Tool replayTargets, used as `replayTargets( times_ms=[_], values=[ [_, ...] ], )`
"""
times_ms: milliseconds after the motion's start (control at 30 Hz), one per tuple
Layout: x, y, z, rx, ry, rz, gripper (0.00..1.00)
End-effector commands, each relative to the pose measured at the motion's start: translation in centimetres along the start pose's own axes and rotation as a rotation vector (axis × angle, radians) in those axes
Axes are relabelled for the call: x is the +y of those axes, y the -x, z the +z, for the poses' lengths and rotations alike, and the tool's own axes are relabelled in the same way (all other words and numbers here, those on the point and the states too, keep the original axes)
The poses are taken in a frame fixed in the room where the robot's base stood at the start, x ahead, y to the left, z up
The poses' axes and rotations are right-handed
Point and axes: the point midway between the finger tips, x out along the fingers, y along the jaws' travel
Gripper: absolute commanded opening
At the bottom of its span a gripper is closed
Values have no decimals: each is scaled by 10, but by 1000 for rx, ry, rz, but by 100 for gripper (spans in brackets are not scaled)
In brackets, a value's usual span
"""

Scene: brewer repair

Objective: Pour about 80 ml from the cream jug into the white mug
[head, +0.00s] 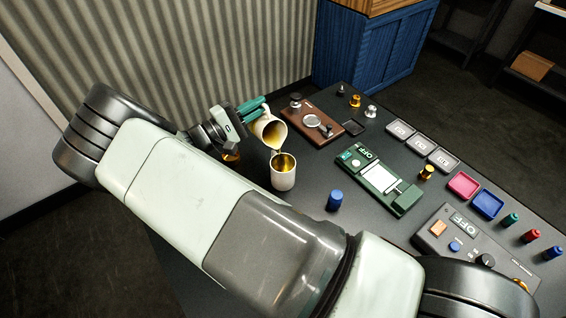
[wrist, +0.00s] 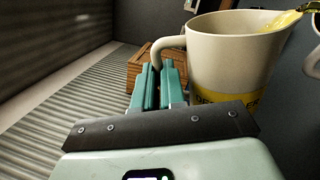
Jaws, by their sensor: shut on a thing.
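The cream jug (head: 268,129) is held tilted above the white mug, its mouth toward the mug, with yellowish liquid inside it. My gripper (head: 252,105) is shut on the jug's handle; in the wrist view the teal fingers (wrist: 160,85) close around the handle of the jug (wrist: 232,60). In the wrist view yellow liquid shows at the jug's lip, at the upper right. The white mug (head: 283,178) stands upright on the dark table below the jug's lip, with golden-brown liquid visible inside. Only an edge of the mug shows in the wrist view.
A brown board (head: 318,115) with metal tools lies behind the mug. A green scale-like device (head: 378,180) and a blue cylinder (head: 335,200) stand to the right. Trays, coloured pegs and a grey control box (head: 470,245) fill the table's right side. An amber item (head: 231,152) is partly hidden by my arm.

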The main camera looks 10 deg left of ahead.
Motion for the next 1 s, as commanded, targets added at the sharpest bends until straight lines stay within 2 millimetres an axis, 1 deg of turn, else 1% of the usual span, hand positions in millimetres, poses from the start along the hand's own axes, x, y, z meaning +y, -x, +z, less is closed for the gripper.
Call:
replayTargets(
  times_ms=[800,867,1000],
  values=[
    [3,-1,8,-13,-64,0,0],
    [-1,-1,0,-2,-7,0,0],
    [-17,2,-27,49,256,0,0]
  ],
)
